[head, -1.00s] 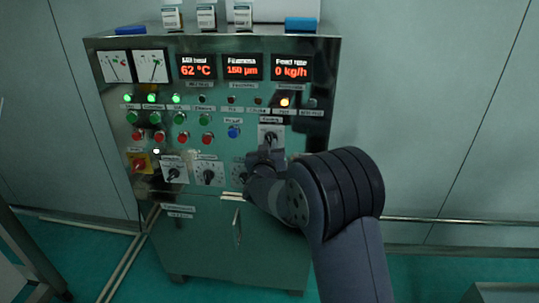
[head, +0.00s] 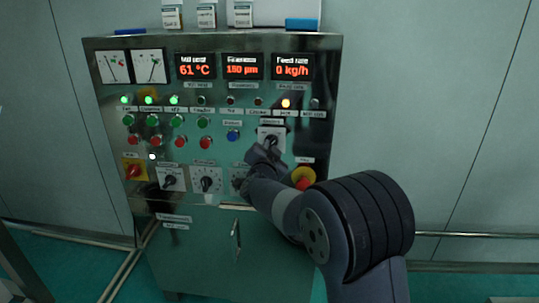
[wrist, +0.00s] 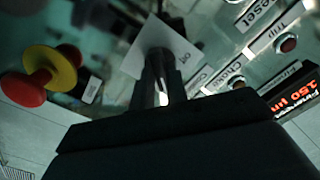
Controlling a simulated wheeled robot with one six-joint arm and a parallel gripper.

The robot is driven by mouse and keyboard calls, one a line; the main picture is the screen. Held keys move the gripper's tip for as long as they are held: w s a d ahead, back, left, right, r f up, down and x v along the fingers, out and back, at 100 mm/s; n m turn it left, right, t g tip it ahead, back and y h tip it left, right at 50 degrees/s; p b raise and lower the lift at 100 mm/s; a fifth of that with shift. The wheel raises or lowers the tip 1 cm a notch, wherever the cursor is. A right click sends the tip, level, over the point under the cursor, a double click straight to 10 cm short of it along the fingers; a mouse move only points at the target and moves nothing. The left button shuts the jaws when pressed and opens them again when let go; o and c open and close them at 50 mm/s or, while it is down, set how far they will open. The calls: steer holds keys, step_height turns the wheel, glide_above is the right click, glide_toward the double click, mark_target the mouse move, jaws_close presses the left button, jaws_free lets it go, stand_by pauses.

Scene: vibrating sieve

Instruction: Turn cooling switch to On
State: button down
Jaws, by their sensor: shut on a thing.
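The cooling switch (head: 271,133) is a dark knob on a white plate, on the right half of the steel control panel (head: 330,120). My gripper (head: 263,152) is at the switch, coming from below right, and covers its lower part. In the wrist view the white plate (wrist: 178,42) carries a small "On" mark to the right of the knob. There my gripper (wrist: 158,88) has its fingers closed together around the dark knob. The fingers hide most of the knob, so its exact angle is hard to tell.
A red emergency stop on a yellow base (head: 304,178) sits just right of my gripper. More rotary switches (head: 206,179) and a red-yellow main switch (head: 135,171) line the lower panel. Buttons and lamps (head: 232,134) are to the left. Free room lies right of the cabinet.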

steer(key=shift+f+m+b, duration=0.1)
steer(key=shift+m+b, duration=0.2)
steer(key=shift+m, duration=0.3)
steer(key=c, duration=1.4)
jaws_free()
steer(key=shift+s, duration=0.1)
steer(key=s, duration=1)
steer(key=shift+s+a, duration=0.2)
steer(key=shift+s, duration=0.1)
steer(key=shift+w, duration=0.1)
